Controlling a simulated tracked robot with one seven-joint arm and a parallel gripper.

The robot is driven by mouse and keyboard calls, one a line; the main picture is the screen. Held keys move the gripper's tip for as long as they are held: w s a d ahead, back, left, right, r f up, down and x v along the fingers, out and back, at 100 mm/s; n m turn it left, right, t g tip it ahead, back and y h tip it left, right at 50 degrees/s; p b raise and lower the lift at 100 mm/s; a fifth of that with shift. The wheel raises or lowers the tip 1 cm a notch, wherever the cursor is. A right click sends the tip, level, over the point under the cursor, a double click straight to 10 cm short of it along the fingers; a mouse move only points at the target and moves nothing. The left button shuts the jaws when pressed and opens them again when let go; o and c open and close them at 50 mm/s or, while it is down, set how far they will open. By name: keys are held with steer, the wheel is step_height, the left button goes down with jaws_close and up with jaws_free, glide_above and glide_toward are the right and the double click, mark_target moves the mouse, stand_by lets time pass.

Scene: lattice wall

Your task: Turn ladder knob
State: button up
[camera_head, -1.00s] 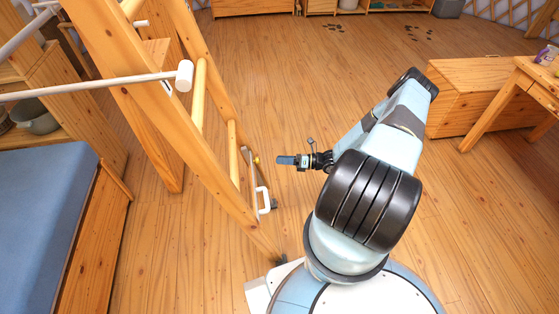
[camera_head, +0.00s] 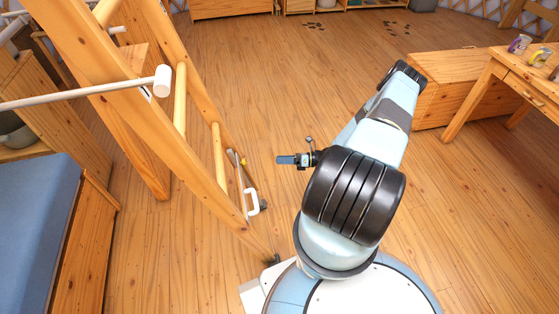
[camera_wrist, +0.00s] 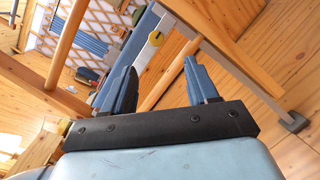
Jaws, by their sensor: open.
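The wooden ladder (camera_head: 165,135) leans at the left in the head view. A small yellow knob (camera_head: 243,161) sits low on it, near a pale bar with a white handle (camera_head: 252,203). My gripper (camera_head: 280,160) is to the right of the knob and apart from it, with its blue fingers pointing left. Part of the knob's mount is hard to make out.
A blue-topped bed (camera_head: 38,215) stands at the left. A white-capped rod (camera_head: 162,81) crosses the ladder. A wooden chest (camera_head: 450,85) and a table (camera_head: 525,75) are at the right. The floor (camera_head: 240,80) behind my gripper is clear.

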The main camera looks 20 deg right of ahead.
steer(key=shift+v, duration=1.65)
steer(key=v, duration=1.3)
steer(key=shift+d, duration=0.4)
